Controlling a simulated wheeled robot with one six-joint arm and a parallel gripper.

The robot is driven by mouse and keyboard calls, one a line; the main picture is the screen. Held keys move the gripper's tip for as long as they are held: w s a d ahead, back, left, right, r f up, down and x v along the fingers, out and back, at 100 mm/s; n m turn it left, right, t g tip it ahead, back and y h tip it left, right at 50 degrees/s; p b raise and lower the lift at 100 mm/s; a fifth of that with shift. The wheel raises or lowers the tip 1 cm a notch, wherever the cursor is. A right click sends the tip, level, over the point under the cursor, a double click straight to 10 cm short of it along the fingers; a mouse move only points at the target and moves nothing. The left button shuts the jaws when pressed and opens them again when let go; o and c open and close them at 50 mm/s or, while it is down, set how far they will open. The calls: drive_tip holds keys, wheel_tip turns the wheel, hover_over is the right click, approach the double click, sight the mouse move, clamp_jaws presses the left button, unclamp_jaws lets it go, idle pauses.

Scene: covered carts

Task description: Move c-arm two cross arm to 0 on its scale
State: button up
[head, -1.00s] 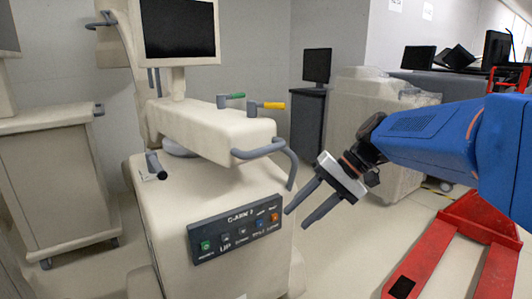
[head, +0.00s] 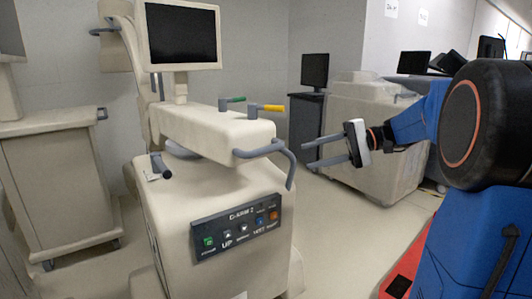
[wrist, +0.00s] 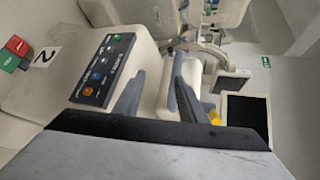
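The C-arm two cart (head: 215,265) stands in the middle of the head view, with a dark button panel (head: 236,229) on its front. Its beige cross arm (head: 212,132) lies above the body, with a grey looped handle (head: 270,149) at its front end. A green-tipped lever (head: 234,99) and a yellow-tipped lever (head: 270,107) stand on top of it. I cannot read a scale. My gripper (head: 308,153) is open and empty, just right of the looped handle. The wrist view shows the panel (wrist: 104,69) and the gripper fingers (wrist: 160,97) from above, tilted sideways.
A monitor (head: 180,34) stands over the cart. Another covered cart (head: 60,180) is at the left. A dark cabinet (head: 305,125) and a covered machine (head: 375,120) stand behind. Floor is clear right of the cart.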

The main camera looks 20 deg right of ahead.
sight(271, 150)
drive_tip(key=w+d+r+t+y, duration=0.1)
drive_tip(key=d+r, duration=0.2)
drive_tip(key=d, duration=0.1)
drive_tip(key=shift+x, duration=8.8)
clamp_jaws()
